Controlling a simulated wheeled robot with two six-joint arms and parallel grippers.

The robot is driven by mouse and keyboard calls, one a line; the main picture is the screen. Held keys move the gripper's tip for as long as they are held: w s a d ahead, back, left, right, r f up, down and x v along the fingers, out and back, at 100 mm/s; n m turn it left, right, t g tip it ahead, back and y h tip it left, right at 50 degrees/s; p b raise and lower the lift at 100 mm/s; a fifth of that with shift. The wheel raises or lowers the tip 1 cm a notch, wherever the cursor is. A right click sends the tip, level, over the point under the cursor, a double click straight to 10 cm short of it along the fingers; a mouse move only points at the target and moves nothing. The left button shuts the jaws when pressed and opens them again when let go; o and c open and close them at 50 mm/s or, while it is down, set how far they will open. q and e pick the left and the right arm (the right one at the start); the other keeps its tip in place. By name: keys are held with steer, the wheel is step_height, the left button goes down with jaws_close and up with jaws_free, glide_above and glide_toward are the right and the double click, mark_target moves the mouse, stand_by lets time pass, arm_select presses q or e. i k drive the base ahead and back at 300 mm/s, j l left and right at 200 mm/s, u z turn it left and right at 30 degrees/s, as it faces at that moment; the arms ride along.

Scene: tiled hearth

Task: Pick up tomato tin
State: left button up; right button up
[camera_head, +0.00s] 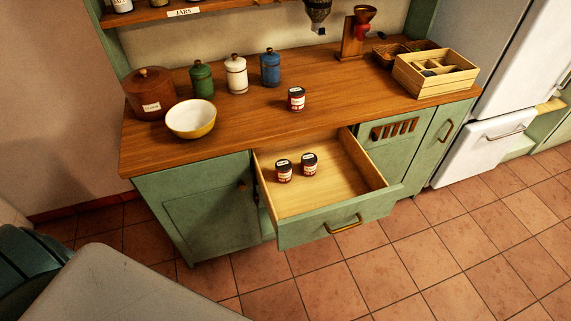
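Several small red tins or jars with pale labels show in the head view. One red tin (296,98) stands upright on the wooden countertop. Two more, a left red tin (283,170) and a right red tin (309,164), stand upright side by side in the open drawer (345,202). Their labels are too small to read, so I cannot tell which is the tomato tin. Neither of my grippers is in view.
On the counter (240,115) stand a yellow-and-white bowl (191,120), a brown lidded pot (151,95), green (202,80), white (236,75) and blue (270,68) canisters, a grinder (354,35) and a wooden crate (436,74). The drawer juts over open tiled floor.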

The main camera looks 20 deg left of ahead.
mark_target(309, 159)
steer(key=i+l+u, duration=0.15)
steer(key=u, duration=0.25)
steer(key=i+l+u, duration=0.25)
steer(key=u, duration=0.15)
steer(key=i+l+u, duration=0.15)
steer(key=l+u, duration=0.15)
steer(key=u, duration=0.15)
